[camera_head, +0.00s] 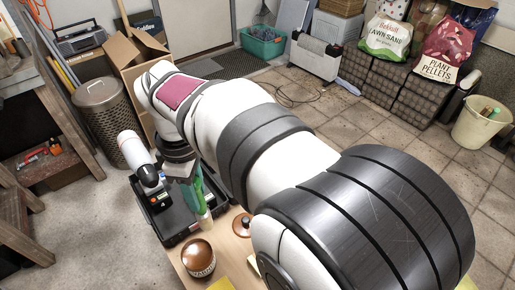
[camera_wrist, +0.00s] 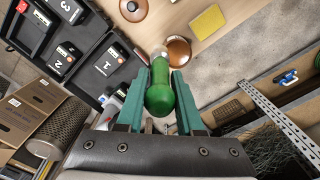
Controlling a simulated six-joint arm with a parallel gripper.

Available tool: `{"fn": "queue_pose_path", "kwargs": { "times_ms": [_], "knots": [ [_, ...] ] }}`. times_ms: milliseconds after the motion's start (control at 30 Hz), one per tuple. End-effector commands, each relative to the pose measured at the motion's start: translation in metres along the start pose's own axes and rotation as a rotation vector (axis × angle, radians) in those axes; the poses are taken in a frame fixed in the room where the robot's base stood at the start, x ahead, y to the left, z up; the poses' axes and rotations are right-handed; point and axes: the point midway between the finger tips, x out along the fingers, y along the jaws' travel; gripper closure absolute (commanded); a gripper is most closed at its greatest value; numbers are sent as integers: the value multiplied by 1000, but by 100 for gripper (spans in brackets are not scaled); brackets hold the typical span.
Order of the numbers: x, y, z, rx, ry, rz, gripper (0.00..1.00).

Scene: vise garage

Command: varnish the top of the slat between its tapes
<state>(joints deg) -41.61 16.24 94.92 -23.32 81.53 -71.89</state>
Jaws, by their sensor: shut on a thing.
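My gripper (camera_wrist: 160,80) has its two teal fingers shut on a green-handled tool, probably the brush (camera_wrist: 159,98). The handle's rounded end faces the wrist camera. Its far end is pale and points toward the bench; the bristles are hard to make out. A copper-brown varnish can (camera_head: 198,258) stands on the wooden bench in the head view. It also shows just beyond the tool's tip in the wrist view (camera_wrist: 179,47). In the head view my gripper (camera_head: 198,199) hangs beside the black case. I cannot make out the slat or its tapes; my arm covers much of the bench.
A perforated metal bin (camera_head: 103,118) and cardboard boxes stand beyond.

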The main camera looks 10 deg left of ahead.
Motion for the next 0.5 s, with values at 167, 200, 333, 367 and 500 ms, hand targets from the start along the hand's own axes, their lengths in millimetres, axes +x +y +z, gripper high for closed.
{"fn": "queue_pose_path", "kwargs": {
  "times_ms": [167, 200, 333, 367, 500],
  "knots": [
    [-2, -42, -22, -2, 1, 1, 100],
    [-1, -46, -23, 0, 0, 0, 100],
    [11, -48, -24, 2, -2, -2, 100],
    [15, -48, -24, 2, -2, -1, 100],
    [35, -48, -24, 3, -2, -2, 100]
  ]
}}
